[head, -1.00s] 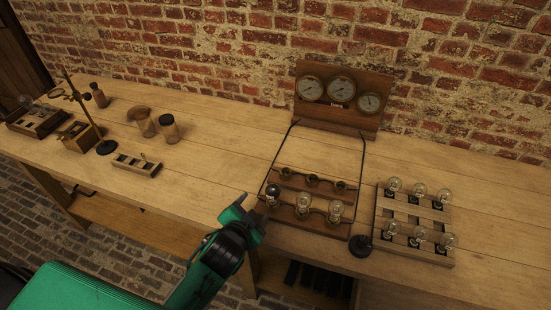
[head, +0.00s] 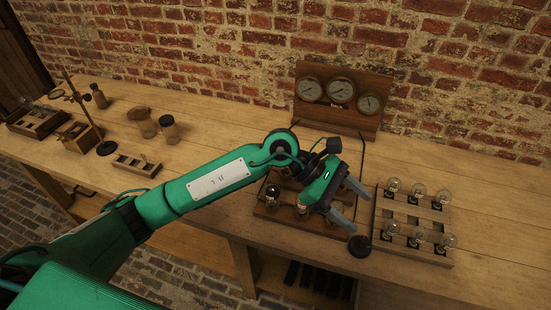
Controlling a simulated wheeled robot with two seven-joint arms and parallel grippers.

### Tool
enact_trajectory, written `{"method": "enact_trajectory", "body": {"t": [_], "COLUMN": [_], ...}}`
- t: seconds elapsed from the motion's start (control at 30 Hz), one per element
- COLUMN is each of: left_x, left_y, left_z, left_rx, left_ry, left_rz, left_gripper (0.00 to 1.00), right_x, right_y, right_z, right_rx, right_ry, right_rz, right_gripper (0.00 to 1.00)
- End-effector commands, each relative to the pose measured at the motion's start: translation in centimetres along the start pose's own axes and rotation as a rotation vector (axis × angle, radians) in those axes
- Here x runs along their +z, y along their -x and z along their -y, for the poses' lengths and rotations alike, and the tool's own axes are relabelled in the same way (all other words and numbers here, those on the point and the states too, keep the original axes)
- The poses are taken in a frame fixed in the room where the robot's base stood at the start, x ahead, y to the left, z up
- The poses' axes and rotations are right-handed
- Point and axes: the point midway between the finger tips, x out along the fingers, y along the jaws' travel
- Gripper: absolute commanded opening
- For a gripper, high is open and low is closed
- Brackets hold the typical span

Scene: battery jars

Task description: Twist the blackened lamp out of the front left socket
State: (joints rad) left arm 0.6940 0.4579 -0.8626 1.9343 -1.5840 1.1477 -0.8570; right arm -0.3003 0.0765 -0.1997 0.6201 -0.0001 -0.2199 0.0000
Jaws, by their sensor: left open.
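The lamp board (head: 268,212) lies on the bench below the gauges. The blackened lamp (head: 272,191) stands upright in its front left socket, dark beside the clear front lamps. My left gripper (head: 360,212) is open and empty above the right part of the board, its two grey fingers pointing right, apart from the blackened lamp. My wrist and gripper body hide most of the board's back row and its front right lamp. Part of the front middle lamp (head: 302,209) shows. My right gripper is not in view.
A wooden rack (head: 411,214) of several clear bulbs stands to the right, with a small black round object (head: 360,246) before it. A gauge panel (head: 338,95) stands behind. Jars (head: 168,129), a small box (head: 136,165) and a stand (head: 106,148) are at left.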

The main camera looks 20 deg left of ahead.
Motion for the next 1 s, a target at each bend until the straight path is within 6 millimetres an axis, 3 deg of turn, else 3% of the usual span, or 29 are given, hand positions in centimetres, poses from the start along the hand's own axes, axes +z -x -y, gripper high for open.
{"method": "enact_trajectory", "body": {"t": [0.1, 0.2, 0.4, 0.5, 0.67, 1.0], "left_x": [-4.8, -8.3, -11.7, -12.1, -13.0, -18.1], "left_y": [2.9, 6.6, 14.1, 16.3, 17.1, 14.8], "left_z": [-1.1, -2.1, -3.7, -4.0, -4.1, -3.5], "left_rx": [-0.076, -0.142, -0.242, -0.267, -0.284, -0.286], "left_ry": [-0.161, -0.246, -0.299, -0.299, -0.292, -0.29], "left_rz": [-0.345, -0.617, -1.001, -1.097, -1.145, -1.139], "left_gripper": [0.65, 0.65, 0.65, 0.65, 0.65, 0.65], "right_x": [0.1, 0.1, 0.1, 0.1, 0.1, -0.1], "right_y": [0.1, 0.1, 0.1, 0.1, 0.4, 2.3], "right_z": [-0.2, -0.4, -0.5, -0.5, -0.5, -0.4], "right_rx": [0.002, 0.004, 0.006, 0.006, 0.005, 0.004], "right_ry": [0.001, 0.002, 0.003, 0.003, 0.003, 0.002], "right_rz": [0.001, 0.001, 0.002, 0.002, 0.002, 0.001], "right_gripper": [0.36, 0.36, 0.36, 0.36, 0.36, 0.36]}}
